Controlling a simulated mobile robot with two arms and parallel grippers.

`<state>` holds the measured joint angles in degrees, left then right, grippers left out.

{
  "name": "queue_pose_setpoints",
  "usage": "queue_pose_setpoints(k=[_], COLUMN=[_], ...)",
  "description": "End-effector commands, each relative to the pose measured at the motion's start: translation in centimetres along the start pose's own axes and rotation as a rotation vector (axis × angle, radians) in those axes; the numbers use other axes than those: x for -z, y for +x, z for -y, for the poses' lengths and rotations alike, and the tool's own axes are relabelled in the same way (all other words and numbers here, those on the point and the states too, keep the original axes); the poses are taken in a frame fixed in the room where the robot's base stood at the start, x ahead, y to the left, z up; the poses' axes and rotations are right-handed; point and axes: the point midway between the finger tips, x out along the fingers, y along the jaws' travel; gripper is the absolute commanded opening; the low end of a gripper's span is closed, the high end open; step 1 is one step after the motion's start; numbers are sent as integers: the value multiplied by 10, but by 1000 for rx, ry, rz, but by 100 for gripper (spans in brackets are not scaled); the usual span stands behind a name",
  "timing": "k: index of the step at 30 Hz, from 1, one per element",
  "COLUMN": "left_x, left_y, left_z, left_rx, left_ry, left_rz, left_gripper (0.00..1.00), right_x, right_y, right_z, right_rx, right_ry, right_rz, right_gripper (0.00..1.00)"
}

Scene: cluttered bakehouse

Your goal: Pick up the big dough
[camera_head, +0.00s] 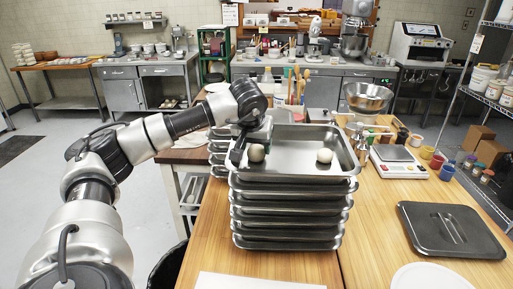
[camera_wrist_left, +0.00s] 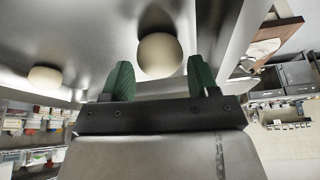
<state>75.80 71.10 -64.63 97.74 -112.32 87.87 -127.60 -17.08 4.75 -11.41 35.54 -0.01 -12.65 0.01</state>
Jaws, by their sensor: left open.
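Two pale round dough balls lie apart in the top metal tray (camera_head: 291,172) of a stack. The left dough ball (camera_head: 257,153) looks about as big as the right dough ball (camera_head: 324,155), so I cannot tell surely which is the big one. My left gripper (camera_head: 246,150) is at the tray's left side, beside the left ball. In the left wrist view, its green fingers are open, with the nearer ball (camera_wrist_left: 160,55) ahead between them and not gripped. The other ball (camera_wrist_left: 45,77) lies off to the left there. My right gripper is not in view.
The tray's raised walls surround both balls. To the right are a white scale (camera_head: 398,166), several small coloured jars (camera_head: 437,161) and a dark lidded pan (camera_head: 450,230). A steel bowl (camera_head: 367,97) stands behind. The wooden table front has some bare room.

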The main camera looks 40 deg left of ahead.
Motion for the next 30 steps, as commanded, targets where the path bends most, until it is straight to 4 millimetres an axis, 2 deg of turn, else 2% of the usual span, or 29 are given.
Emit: queue_pose_setpoints(k=[1,8,13,17,30], left_x=[1,0,0,0,4], left_y=[5,23,23,23,16], left_z=[0,0,0,0,-1], left_rx=[2,0,0,0,-2], left_ry=[0,-1,0,0,-1], left_rz=[3,0,-1,-1,-4], left_gripper=[60,60,58,40,40], right_x=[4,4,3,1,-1], right_y=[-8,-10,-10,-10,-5], right_z=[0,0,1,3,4], right_rx=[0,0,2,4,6], right_ry=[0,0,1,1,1], right_rz=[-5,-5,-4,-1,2], right_gripper=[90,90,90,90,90])
